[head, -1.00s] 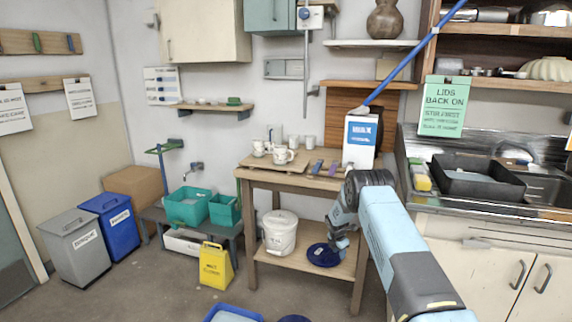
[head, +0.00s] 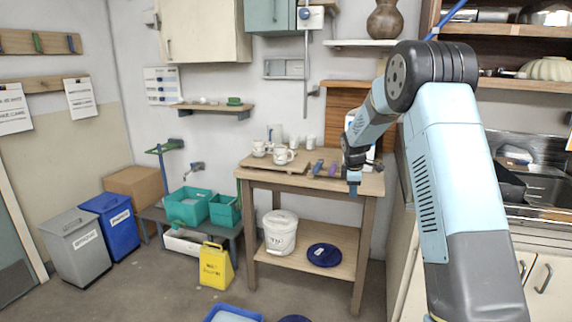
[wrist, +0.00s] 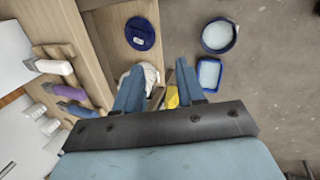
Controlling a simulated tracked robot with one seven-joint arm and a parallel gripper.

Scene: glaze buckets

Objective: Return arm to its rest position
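My gripper (head: 354,178) hangs in front of the right end of the wooden table (head: 262,172), with my arm bent up high on the right of the head view. In the wrist view, the two blue fingers (wrist: 157,88) stand apart with nothing held between them. A dark blue lid (head: 324,255) lies flat on the table's lower shelf, and it also shows in the wrist view (wrist: 140,33). A white bucket with a lid on (head: 280,232) stands to its left on that shelf. The white box behind my gripper is mostly hidden.
White mugs (head: 283,155) and coloured-handled tools (head: 318,168) are on the tabletop. A sink (head: 540,185) and cupboards stand at right, partly behind my arm. A yellow floor sign (head: 215,266) and blue tubs (head: 232,314) are on the floor.

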